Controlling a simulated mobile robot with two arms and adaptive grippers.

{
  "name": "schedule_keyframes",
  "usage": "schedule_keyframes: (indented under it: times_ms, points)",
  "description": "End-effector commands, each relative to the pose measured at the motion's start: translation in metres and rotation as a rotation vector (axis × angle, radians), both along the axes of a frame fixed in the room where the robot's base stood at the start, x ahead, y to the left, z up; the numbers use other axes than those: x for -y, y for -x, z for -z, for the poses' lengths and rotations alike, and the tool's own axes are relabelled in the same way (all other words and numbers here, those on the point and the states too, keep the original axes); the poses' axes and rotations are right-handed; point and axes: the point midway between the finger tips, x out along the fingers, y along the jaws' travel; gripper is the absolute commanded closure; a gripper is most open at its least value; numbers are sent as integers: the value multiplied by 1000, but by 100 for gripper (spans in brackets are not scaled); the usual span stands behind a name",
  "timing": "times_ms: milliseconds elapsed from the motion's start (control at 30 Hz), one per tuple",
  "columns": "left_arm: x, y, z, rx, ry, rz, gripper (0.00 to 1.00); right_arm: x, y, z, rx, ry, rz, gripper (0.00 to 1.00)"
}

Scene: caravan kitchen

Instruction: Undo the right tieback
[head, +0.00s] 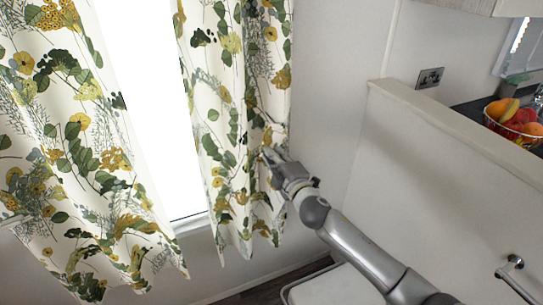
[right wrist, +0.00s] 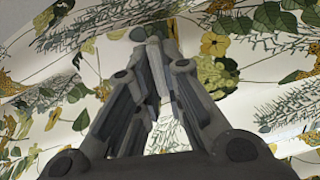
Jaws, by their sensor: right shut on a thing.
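The right curtain (head: 232,110), white with green leaves and yellow flowers, hangs at the right side of the bright window. My right gripper (head: 268,153) is at this curtain's right edge, about mid-height in the head view. In the right wrist view its fingers (right wrist: 154,50) close together on a small pale piece (right wrist: 153,68), which looks like the right tieback; the fingers hide most of it. Patterned cloth fills the view behind them.
The left curtain (head: 65,150) hangs at the left of the window (head: 150,100). A pale partition wall (head: 440,150) stands to the right of my arm. A fruit basket (head: 515,125) sits on the counter behind it. A white surface (head: 335,288) lies below my arm.

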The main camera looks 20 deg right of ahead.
Motion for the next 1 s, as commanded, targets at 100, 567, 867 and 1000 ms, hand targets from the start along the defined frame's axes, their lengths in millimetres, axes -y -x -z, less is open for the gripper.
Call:
schedule_keyframes:
  times_ms: [100,567,867,1000]
  points:
    - [0,0,0,0,0,0,59,1,0,2,-1,22,0,100]
    - [0,0,0,0,0,0,59,2,0,2,-2,32,-1,100]
    - [0,0,0,0,0,0,59,2,0,1,0,31,0,69]
    - [0,1,0,-1,0,0,59,2,0,1,0,31,0,69]
